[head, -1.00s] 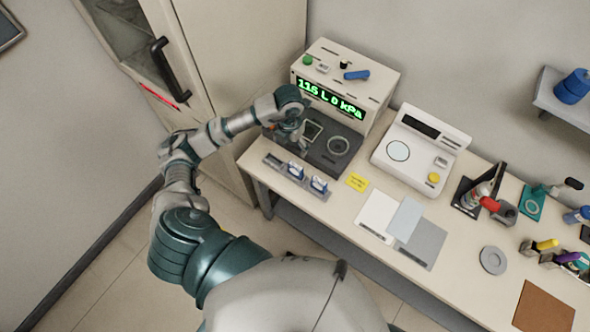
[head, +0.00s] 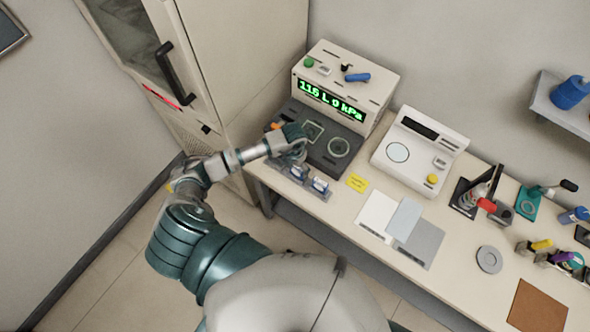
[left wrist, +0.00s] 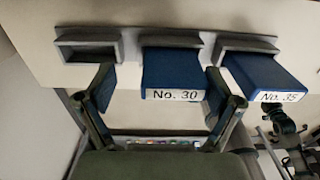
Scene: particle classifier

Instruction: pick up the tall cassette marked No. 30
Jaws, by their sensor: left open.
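The tall cassette marked No. 30 (left wrist: 172,72) is blue with a white label and stands in the middle slot of a grey rack (left wrist: 90,33). My left gripper (left wrist: 160,82) is open, with one finger on each side of this cassette; I cannot tell whether they touch it. A second blue cassette, No. 35 (left wrist: 262,72), stands in the right slot. The left slot is empty. In the head view, my left gripper (head: 296,160) is over the rack and partly hides it, with the No. 30 cassette (head: 299,172) just below. My right gripper is not in view.
A yellow note (head: 357,183) and flat sheets (head: 400,225) lie on the bench. A tall cabinet (head: 230,70) stands at left.

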